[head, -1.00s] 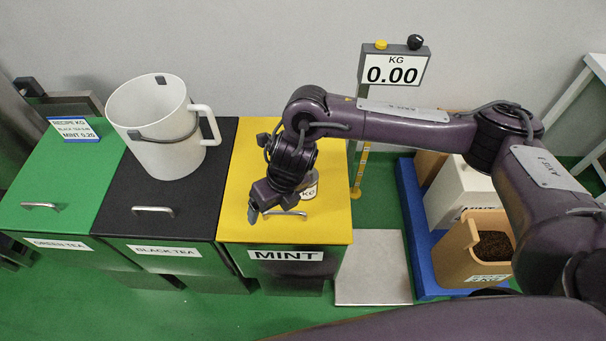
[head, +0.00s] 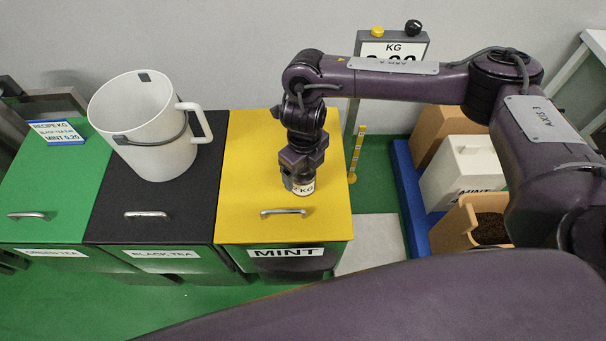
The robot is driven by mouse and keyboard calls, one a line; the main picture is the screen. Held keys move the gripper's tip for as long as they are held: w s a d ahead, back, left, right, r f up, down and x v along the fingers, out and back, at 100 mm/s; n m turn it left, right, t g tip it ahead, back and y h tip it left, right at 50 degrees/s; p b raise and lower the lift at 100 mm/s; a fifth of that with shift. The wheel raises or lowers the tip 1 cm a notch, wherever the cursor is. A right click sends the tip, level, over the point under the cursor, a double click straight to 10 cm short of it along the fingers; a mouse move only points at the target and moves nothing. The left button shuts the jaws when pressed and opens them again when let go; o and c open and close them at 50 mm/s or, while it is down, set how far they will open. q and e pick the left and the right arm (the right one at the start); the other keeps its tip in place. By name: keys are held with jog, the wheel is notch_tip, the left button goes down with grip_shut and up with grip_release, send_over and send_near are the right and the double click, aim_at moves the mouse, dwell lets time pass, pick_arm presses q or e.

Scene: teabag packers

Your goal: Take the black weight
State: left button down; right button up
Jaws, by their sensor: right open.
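A small weight (head: 304,187) with a pale label reading "KG" stands on the yellow lid of the mint bin. Its top is hidden by my right gripper, so I cannot tell its full colour. My right gripper (head: 298,180) points straight down right over the weight, with its jaws open. A finger shows at the weight's left side; whether it touches cannot be told. My left gripper is not in view.
The yellow mint lid (head: 240,190) has a metal handle in front. A white jug (head: 150,130) stands on the black tea lid (head: 110,205) to the left. The scale display (head: 365,40) is behind my right arm.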

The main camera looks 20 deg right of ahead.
jog(key=f, duration=0.2)
jog(key=shift+w+f+p, duration=0.25)
jog(key=shift+f+p, duration=0.05)
jog(key=shift+f, duration=0.5)
jog(key=c, duration=1.4)
grip_shut()
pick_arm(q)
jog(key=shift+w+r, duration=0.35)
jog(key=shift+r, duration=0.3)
pick_arm(e)
jog(key=shift+w+a, duration=0.1)
jog(key=shift+w, duration=0.1)
